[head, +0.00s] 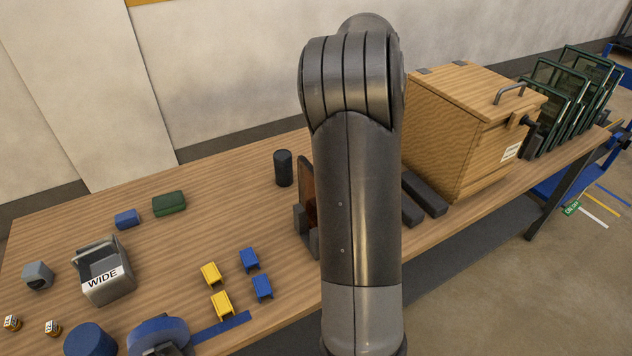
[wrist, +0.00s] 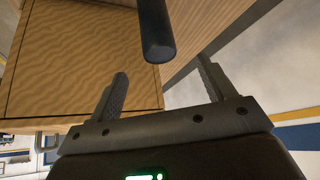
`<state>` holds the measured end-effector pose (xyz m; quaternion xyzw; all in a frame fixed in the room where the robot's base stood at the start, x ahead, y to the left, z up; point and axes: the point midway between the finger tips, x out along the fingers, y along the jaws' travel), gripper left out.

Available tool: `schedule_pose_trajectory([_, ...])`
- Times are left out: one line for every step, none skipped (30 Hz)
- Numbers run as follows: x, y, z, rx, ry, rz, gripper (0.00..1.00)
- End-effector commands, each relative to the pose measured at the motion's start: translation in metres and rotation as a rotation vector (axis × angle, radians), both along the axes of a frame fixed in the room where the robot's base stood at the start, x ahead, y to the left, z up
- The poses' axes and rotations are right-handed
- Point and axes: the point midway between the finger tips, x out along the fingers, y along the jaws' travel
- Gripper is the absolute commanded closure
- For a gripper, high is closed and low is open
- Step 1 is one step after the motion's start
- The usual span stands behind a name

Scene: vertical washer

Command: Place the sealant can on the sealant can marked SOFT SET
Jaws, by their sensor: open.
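No can with a readable SOFT SET mark shows in either view. A dark upright cylinder (head: 283,168) stands at the back of the table in the head view; I cannot tell if it is a sealant can. A blue round body (head: 90,340) is at the bottom left edge, partly cut off, with no label visible. My gripper (wrist: 162,67) is open in the wrist view, its fingers apart. A dark rounded bar (wrist: 156,32) shows between and beyond the fingertips, not gripped. In the head view my arm hides the gripper.
A wooden box (head: 450,125) with a lid handle stands on the table (head: 140,250) to the right; a wooden surface (wrist: 75,60) fills the wrist view's left. Green-framed racks (head: 575,95) are beyond. A grey WIDE holder (head: 102,270) and small blue and yellow blocks (head: 221,304) lie left.

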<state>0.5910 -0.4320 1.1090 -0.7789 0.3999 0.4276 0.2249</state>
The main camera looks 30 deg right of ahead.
Motion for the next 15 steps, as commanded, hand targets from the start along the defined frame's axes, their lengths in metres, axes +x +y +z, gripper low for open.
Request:
schedule_pose_trajectory([-0.002,0.011,0.006,0.011,-0.008,0.015,0.24])
schedule_pose_trajectory([-0.005,0.020,0.010,0.019,-0.012,0.027,0.24])
schedule_pose_trajectory([-0.008,0.034,0.014,0.032,-0.017,0.048,0.24])
schedule_pose_trajectory([-0.011,0.045,0.019,0.042,-0.021,0.066,0.24])
schedule_pose_trajectory([-0.015,0.058,0.023,0.054,-0.023,0.086,0.24])
schedule_pose_trajectory([-0.020,0.076,0.028,0.069,-0.026,0.115,0.24])
schedule_pose_trajectory([-0.025,0.090,0.032,0.080,-0.028,0.138,0.24])
schedule_pose_trajectory([-0.030,0.104,0.035,0.090,-0.031,0.161,0.24])
schedule_pose_trajectory([-0.037,0.122,0.040,0.101,-0.033,0.193,0.24])
schedule_pose_trajectory([-0.042,0.136,0.043,0.110,-0.034,0.218,0.24])
schedule_pose_trajectory([-0.048,0.150,0.046,0.118,-0.034,0.242,0.24])
schedule_pose_trajectory([-0.056,0.168,0.050,0.126,-0.035,0.276,0.24])
schedule_pose_trajectory([-0.063,0.182,0.053,0.133,-0.036,0.302,0.24])
schedule_pose_trajectory([-0.069,0.195,0.055,0.138,-0.035,0.327,0.24])
schedule_pose_trajectory([-0.079,0.212,0.057,0.144,-0.035,0.362,0.24])
